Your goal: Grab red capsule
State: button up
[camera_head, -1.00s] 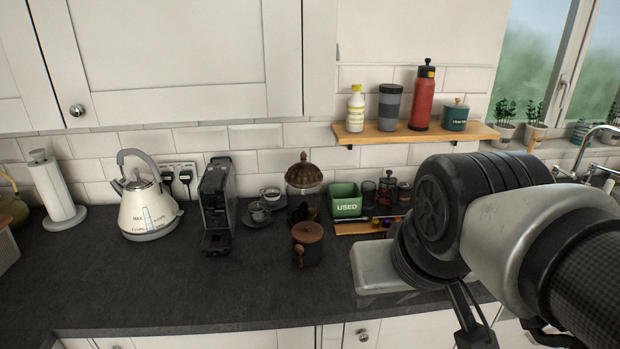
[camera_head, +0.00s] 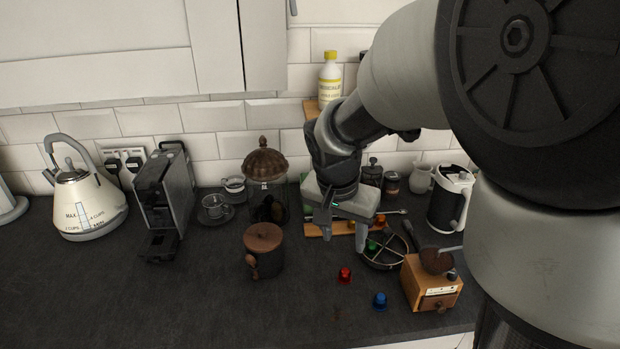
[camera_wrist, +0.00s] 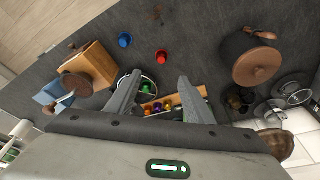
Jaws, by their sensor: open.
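The red capsule (camera_head: 345,275) stands on the dark worktop, a little nearer the front than my gripper (camera_head: 344,232). In the wrist view the red capsule (camera_wrist: 161,57) shows just beyond the gap between my fingertips (camera_wrist: 158,82), in line with it. My gripper is open and points downward. Nothing is between its fingers at the tips, and they do not appear to touch the capsule.
A blue capsule (camera_head: 379,300) stands right of the red one. A wooden grinder (camera_head: 432,284) and a round divided holder (camera_head: 385,262) with capsules are on the right. A dark lidded pot (camera_head: 264,250) stands left. The front worktop is mostly clear.

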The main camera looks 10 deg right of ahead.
jog(key=b, duration=0.1)
send_over(345, 271)
jog(key=s, duration=0.2)
jog(key=f, duration=0.9)
jog(key=shift+a+f, duration=0.25)
jog(key=shift+a, duration=0.15)
jog(key=shift+w+b+x, duration=0.15)
jog(key=shift+x, duration=1.25)
jog(key=shift+w+b+x, duration=0.1)
jog(key=shift+b+x, duration=0.05)
jog(key=shift+x, duration=1.3)
jog(key=shift+a+r, duration=0.1)
jog(key=shift+a, duration=0.05)
jog(key=c, duration=1.1)
